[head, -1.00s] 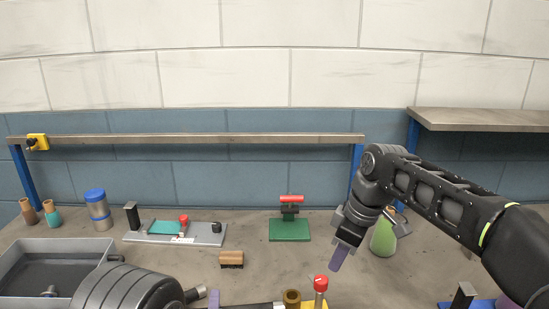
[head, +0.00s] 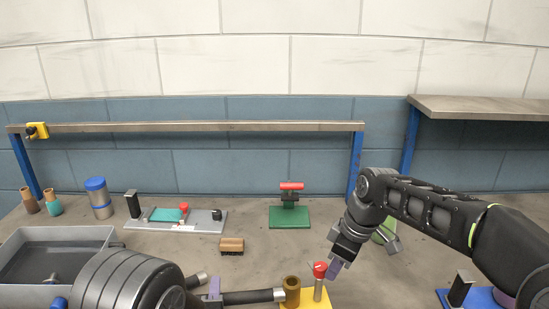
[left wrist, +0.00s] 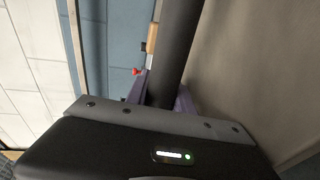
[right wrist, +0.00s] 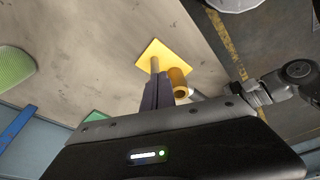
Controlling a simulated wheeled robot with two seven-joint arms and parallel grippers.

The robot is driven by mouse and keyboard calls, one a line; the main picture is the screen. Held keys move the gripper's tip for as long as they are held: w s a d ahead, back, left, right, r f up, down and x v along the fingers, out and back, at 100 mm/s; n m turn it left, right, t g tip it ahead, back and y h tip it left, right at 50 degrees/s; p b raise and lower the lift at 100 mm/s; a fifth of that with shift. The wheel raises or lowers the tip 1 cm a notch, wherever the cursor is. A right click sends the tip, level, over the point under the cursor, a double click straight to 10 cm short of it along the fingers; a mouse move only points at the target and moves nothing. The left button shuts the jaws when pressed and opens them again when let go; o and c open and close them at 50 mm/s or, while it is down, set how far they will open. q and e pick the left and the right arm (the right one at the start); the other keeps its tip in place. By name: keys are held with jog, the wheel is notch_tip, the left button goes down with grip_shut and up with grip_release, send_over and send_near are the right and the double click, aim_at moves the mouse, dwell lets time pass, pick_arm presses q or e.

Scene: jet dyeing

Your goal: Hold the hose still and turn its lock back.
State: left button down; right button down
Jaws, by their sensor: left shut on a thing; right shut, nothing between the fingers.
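The black hose (head: 250,297) lies level, its pale end at the brass fitting (head: 292,287) on a yellow plate (head: 325,300). I cannot tell how far it is seated. My left gripper (head: 215,292) is shut around the hose, which also shows between the purple fingers in the left wrist view (left wrist: 180,45). A red-topped post (head: 319,270), seemingly the lock, stands on the plate right of the fitting. My right gripper (head: 334,268) is shut and empty, right beside the red top; contact is unclear. In the right wrist view its fingers (right wrist: 155,92) cover the post's top.
A brown brush (head: 231,245), a green stand with a red handle (head: 290,210) and a grey fixture plate (head: 160,225) are behind. A grey tray (head: 100,240) is at left, a blue base (head: 450,298) at right. A green bottle (right wrist: 15,65) is near my right arm.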

jog(key=shift+w+a, duration=0.45)
jog(key=shift+a, duration=0.1)
dwell(1.3)
jog(key=shift+w+d, duration=0.3)
jog(key=shift+w, duration=0.05)
jog(key=shift+w+d, duration=0.2)
jog(key=shift+w, duration=0.15)
jog(key=shift+d, duration=0.1)
jog(key=shift+d, duration=0.15)
dwell(0.5)
jog(key=shift+d, duration=0.3)
